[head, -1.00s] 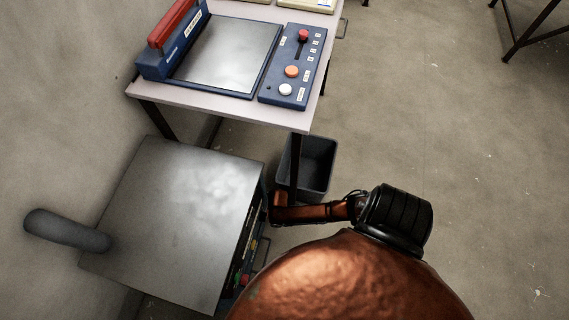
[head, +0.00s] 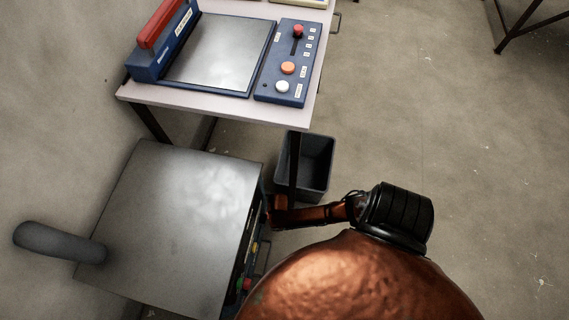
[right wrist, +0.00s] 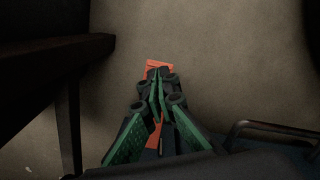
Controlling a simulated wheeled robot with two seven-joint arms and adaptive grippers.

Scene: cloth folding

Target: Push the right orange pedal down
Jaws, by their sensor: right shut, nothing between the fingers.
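In the right wrist view my right gripper (right wrist: 157,78) has green-and-black fingers, and their tips are together with nothing held between them. An orange piece (right wrist: 158,64), which looks like a pedal, shows just beyond the fingertips, low near the floor. I cannot tell whether the tips touch it. More orange (right wrist: 153,136) shows between the finger bases; I cannot tell what it belongs to. In the head view the pedals and my right gripper are hidden. My left gripper is in neither view.
A table (head: 190,112) carries a blue machine with a red handle (head: 160,22) and a control panel (head: 290,60). A metal-topped machine (head: 170,220) stands in front of it, and a grey bin (head: 318,165) stands beside its right edge. Open floor (head: 450,120) lies to the right.

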